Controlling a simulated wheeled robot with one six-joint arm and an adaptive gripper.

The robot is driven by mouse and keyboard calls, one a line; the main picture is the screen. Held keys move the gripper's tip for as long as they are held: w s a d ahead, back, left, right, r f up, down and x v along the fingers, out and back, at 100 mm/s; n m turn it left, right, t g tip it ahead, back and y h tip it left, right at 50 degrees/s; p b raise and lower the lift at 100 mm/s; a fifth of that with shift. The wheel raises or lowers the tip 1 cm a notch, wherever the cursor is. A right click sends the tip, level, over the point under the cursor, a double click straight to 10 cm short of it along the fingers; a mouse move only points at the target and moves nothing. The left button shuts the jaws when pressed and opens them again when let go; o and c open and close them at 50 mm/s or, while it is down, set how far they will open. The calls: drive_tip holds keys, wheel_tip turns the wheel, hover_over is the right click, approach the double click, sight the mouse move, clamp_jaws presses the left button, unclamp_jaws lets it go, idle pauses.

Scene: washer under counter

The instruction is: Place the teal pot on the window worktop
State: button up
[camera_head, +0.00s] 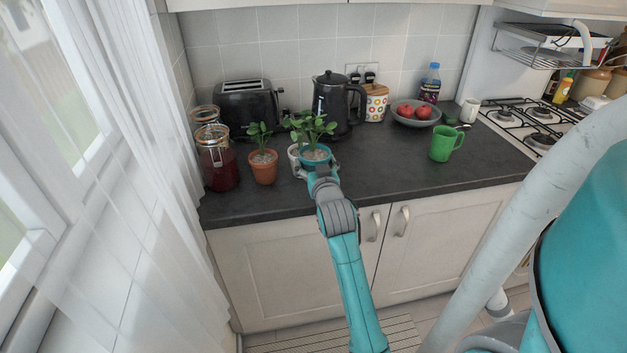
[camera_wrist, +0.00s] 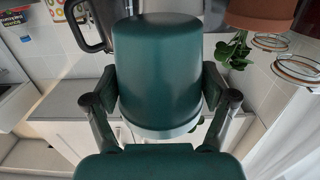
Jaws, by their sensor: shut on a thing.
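The teal pot (camera_head: 316,153) holds a leafy green plant and is over the dark window worktop (camera_head: 390,172), near its front edge. My gripper (camera_head: 317,166) is shut on it from the front. In the wrist view, the pot (camera_wrist: 160,75) fills the middle, with a finger of my gripper (camera_wrist: 160,92) on each side. I cannot tell whether the pot's base touches the worktop, as my gripper hides it.
Glass jars (camera_head: 219,165), a toaster (camera_head: 248,106) and a kettle (camera_head: 331,110) stand farther left and behind. A green mug (camera_head: 442,145) is right; the worktop between is clear.

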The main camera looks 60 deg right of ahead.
drive_tip(key=shift+f, duration=2.65)
drive_tip(key=shift+f, duration=0.2)
drive_tip(key=o, duration=1.3)
drive_tip(key=shift+f, duration=0.1)
